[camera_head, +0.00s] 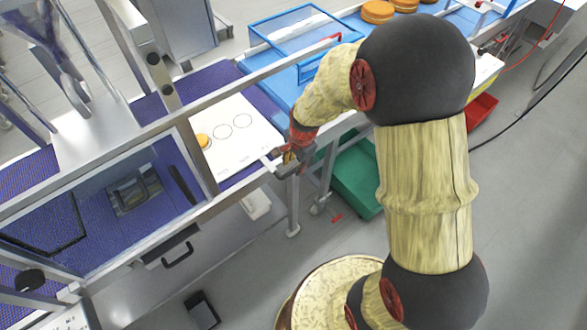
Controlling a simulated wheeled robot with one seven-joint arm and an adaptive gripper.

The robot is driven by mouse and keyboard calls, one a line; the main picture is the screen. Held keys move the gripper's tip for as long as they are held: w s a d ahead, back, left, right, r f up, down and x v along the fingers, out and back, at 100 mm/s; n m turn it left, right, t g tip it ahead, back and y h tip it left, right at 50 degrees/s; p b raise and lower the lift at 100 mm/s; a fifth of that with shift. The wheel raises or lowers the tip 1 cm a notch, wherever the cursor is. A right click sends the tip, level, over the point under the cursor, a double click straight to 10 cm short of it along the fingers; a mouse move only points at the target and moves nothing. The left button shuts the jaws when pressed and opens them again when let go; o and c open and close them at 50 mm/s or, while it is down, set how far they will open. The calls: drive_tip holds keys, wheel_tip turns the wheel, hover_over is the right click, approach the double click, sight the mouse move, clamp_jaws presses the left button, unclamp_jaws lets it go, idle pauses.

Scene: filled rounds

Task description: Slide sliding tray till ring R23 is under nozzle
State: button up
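The sliding tray (238,152) is a flat white plate on the purple belt. Outlined rings show on it; small marks beside them are too small to read, so I cannot tell which is R23. An orange-brown round (203,140) lies at its left end, partly behind the frame post. My gripper (279,162) is at the tray's front right corner, touching or very close to it. Its fingers are too small to tell open from shut. A metal hopper-like machine (45,40) stands at upper left; I cannot make out the nozzle tip.
A metal guard frame with a clear panel (110,205) stands left of the tray. A blue belt (290,88) with several rounds (378,11) and a clear blue-edged cover (300,32) lies behind. A green crate (357,180) and red bin (480,108) are below. Floor in front is mostly clear.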

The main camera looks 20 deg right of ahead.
sight(293, 170)
drive_tip(key=shift+w+a+f, duration=0.1)
drive_tip(key=shift+w+f, duration=0.05)
drive_tip(key=shift+f, duration=0.75)
drive_tip(key=shift+w+f, duration=0.15)
drive_tip(key=shift+f, duration=0.7)
drive_tip(key=shift+c, duration=0.5)
clamp_jaws()
